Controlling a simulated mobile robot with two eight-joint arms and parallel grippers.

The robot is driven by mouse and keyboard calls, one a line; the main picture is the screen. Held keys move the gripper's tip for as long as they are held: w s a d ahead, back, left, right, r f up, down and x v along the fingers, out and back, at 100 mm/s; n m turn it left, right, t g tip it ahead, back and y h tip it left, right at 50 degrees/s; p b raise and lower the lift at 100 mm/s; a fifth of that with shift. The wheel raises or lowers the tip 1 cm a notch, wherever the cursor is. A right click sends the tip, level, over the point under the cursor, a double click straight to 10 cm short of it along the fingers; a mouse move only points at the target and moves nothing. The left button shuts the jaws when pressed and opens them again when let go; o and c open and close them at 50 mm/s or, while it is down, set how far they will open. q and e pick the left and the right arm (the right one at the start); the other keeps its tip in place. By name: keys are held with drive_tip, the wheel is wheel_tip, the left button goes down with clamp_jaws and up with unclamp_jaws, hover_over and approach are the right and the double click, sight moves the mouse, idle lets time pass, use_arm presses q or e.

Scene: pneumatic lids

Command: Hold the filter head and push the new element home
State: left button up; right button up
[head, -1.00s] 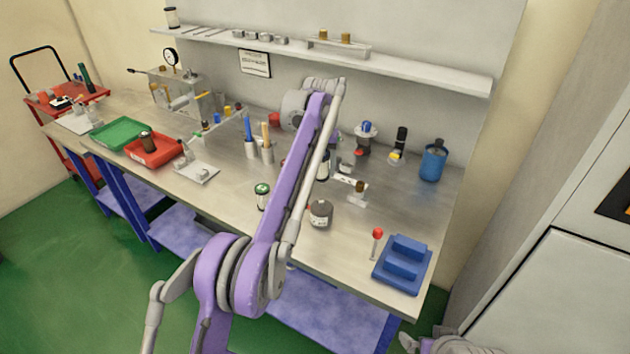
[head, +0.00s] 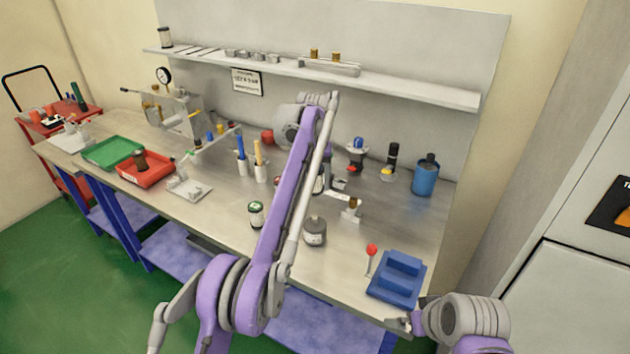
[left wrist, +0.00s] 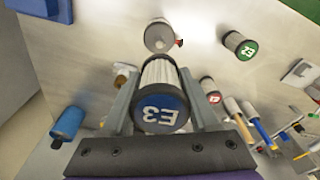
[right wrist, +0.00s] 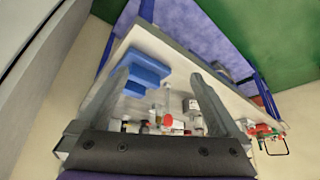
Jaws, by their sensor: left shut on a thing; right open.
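My left gripper (left wrist: 158,92) is shut on a white pleated element with a blue cap marked E3 (left wrist: 160,108). In the head view my own left arm hides most of this grip. A green-capped element (head: 257,213) stands on the bench; it also shows in the left wrist view (left wrist: 239,45). A red-capped element (left wrist: 209,90) is beside the held one in the left wrist view. A grey round canister (head: 315,231) stands near the bench's front. I cannot tell for sure which fitting is the filter head. My right gripper (right wrist: 160,92) is open and empty, off the bench's right front corner.
A blue stepped block (head: 397,277) and a red-knobbed lever (head: 371,250) are at the right front. A blue canister (head: 425,175) stands behind. Red (head: 125,173) and green (head: 88,155) trays lie at left. A shelf (head: 400,85) overhangs the back.

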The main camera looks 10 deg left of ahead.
drive_tip(key=w+a+r+n+y, duration=0.1)
drive_tip(key=w+a+n, duration=0.1)
drive_tip(key=w, duration=0.4)
drive_tip(key=w+a+r+n+g+y, duration=0.1)
drive_tip(key=w+a+n, duration=0.1)
drive_tip(key=w, duration=0.3)
drive_tip(key=w+a+r+n+g+y, duration=0.1)
drive_tip(key=w+a+n, duration=0.1)
drive_tip(key=w, duration=0.4)
drive_tip(key=shift+w+a+r+y, duration=0.1)
drive_tip(key=shift+w+a+y, duration=0.25)
drive_tip(key=shift+a, duration=0.2)
drive_tip(key=w+a+f+n+g+y, duration=0.1)
drive_tip(key=w+a+f+n+y, duration=0.2)
drive_tip(key=w, duration=0.6)
drive_tip(key=n+g+y, duration=0.1)
drive_tip(key=n+g, duration=0.1)
drive_tip(key=n, duration=0.3)
approach(321, 228)
drive_tip(key=f, duration=0.2)
drive_tip(key=shift+n+y, duration=0.25)
drive_tip(key=shift+n, duration=0.25)
drive_tip(key=shift+w+x, duration=0.25)
drive_tip(key=shift+x, duration=1.4)
drive_tip(key=shift+w+x, duration=0.2)
drive_tip(key=shift+x, duration=1.4)
drive_tip(key=shift+w+x, duration=0.25)
drive_tip(key=shift+x, duration=1.4)
drive_tip(key=shift+r, duration=0.1)
drive_tip(key=shift+c, duration=0.2)
